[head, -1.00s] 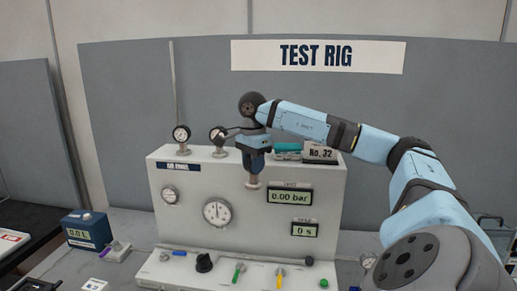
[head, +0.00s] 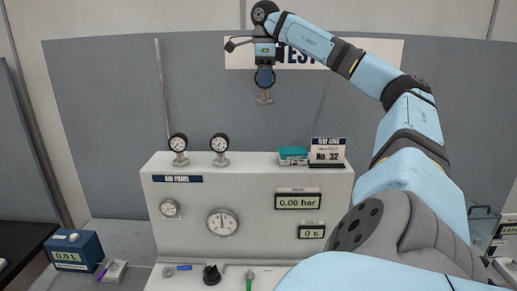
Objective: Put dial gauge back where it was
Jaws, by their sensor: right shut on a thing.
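My right gripper (head: 264,68) is shut on a dial gauge (head: 264,98), high above the test rig and in front of the sign. The gauge hangs upright. Its short stem and flat foot show below the fingers, and its dial is mostly hidden by the gripper. Two similar dial gauges stand on the rig's top, a left one (head: 178,145) and a right one (head: 220,144). The rig's top (head: 250,160) is bare between the right one and the teal-lidded box. My left gripper is not in view.
The teal-lidded box (head: 292,154) and the No. 32 card (head: 328,152) stand on the rig's top at right. A blue box (head: 73,250) reading 0.0 L stands at lower left. A thin pipe (head: 162,90) runs up the grey wall panel.

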